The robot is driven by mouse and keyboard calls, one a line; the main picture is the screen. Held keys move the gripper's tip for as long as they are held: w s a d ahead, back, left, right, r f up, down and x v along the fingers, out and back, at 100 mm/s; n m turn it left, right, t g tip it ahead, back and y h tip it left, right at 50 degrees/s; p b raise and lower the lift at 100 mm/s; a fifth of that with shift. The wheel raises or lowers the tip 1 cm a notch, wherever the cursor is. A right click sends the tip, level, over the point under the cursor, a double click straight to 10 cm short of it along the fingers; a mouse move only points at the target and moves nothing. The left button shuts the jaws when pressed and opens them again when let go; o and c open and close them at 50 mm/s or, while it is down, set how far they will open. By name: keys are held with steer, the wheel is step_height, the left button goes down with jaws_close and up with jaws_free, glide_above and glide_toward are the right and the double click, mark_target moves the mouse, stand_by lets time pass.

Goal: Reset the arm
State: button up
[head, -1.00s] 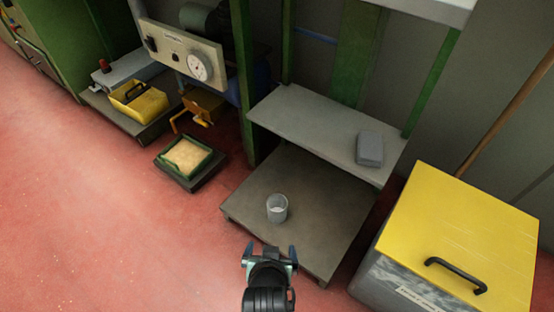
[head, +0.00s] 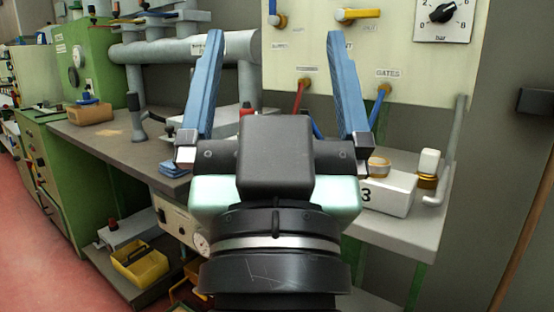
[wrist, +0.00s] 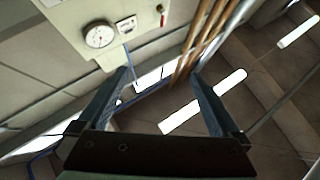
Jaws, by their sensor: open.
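My gripper (head: 277,75) is raised in the middle of the head view, with its two blue fingers spread wide apart and pointing up. Nothing is between the fingers. In the wrist view my gripper (wrist: 163,85) is also open and empty, facing the upper wall, pipes and lit ceiling lamps. My wrist and gripper body hide part of the bench behind them.
A panel with valve handles and a gauge (head: 444,14) stands behind the gripper. A bench (head: 120,148) at left holds a cardboard-coloured box (head: 91,113). A white box (head: 385,192) sits on the right shelf. A yellow bin (head: 140,266) is low at left.

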steer(key=s+r+t+p, duration=0.1)
steer(key=s+r+p, duration=0.2)
steer(key=r+p, duration=3.5)
step_height(320, 180, up, 4)
